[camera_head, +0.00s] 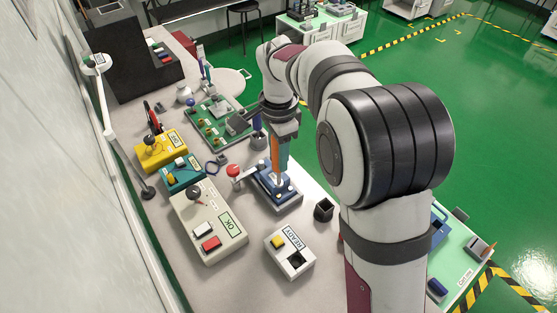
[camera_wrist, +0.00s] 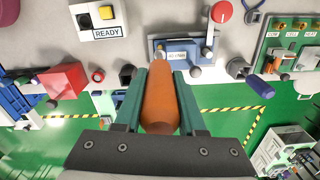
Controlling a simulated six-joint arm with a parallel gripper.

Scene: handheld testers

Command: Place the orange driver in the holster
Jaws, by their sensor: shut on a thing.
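My gripper (camera_head: 281,150) is shut on the orange driver (camera_head: 283,158) above the blue tester (camera_head: 277,188). In the wrist view the driver's thick orange handle (camera_wrist: 160,108) lies between the two green fingers of my gripper (camera_wrist: 160,90). Its lower end is hard to make out. A small dark, open-topped cup (camera_head: 323,209) stands right of the blue tester, and it also shows in the wrist view (camera_wrist: 127,73) just left of the fingers. A second dark cup (camera_head: 258,138) stands behind the tester. I cannot tell which cup is the holster.
A white READY box (camera_head: 290,251) sits in front, and a beige OK box (camera_head: 208,223) is to the left. A red-knobbed lever (camera_head: 233,171) rises left of the blue tester. A green board (camera_head: 211,121) lies behind. Bare grey bench lies between the READY box and the tester.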

